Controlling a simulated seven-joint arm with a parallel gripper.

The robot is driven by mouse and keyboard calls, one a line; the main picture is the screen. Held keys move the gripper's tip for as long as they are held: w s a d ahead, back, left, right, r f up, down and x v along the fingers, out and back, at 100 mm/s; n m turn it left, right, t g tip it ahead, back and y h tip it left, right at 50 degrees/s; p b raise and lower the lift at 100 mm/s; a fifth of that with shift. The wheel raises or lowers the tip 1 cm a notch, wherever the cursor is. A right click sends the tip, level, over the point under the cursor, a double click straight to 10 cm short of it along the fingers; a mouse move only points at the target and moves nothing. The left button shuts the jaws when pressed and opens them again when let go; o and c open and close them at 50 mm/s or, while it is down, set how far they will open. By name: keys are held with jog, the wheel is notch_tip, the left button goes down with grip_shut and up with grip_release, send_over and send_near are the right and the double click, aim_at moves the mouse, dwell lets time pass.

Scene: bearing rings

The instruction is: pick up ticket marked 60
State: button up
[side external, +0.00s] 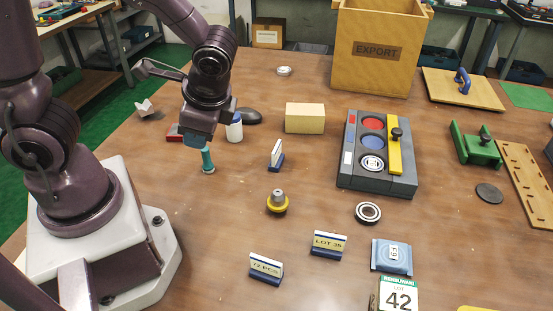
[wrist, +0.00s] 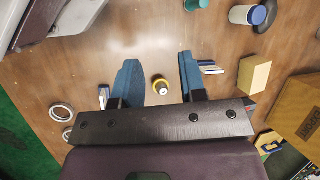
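No ticket in view reads 60. A small ticket in a dark blue stand (side external: 276,158) is turned almost edge-on, so its marking cannot be read. Nearer the front stand a ticket reading 72 PCS (side external: 266,268) and a ticket reading LOT 35 (side external: 328,244). My gripper (wrist: 158,62) is open and empty, its blue fingers well apart above the table. In the wrist view a yellow knobbed part (wrist: 160,86) shows between the fingers, on the table below. A ticket (wrist: 209,68) shows right of the right finger, and another (wrist: 103,96) left of the left finger.
A cream block (side external: 305,118), a grey tray with coloured discs (side external: 347,178) and an EXPORT box (side external: 375,75) stand behind. A teal upright piece (side external: 208,160) stands near my gripper.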

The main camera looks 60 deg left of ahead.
jog(key=w+a+f+m+y, duration=0.2)
jog(key=a+f+m+y, duration=0.1)
jog(key=f+m+y, duration=0.3)
jog(key=m+t+h, duration=0.2)
jog(key=m+t, duration=0.9)
jog(key=m, duration=0.4)
send_near(275, 151)
jog(key=shift+s+f, duration=0.15)
jog(key=shift+s, duration=0.1)
jog(key=shift+w, duration=0.3)
jog(key=shift+t, duration=0.3)
jog(key=x, duration=1.2)
jog(key=shift+a+f, duration=0.2)
jog(key=shift+a, duration=0.15)
grip_shut()
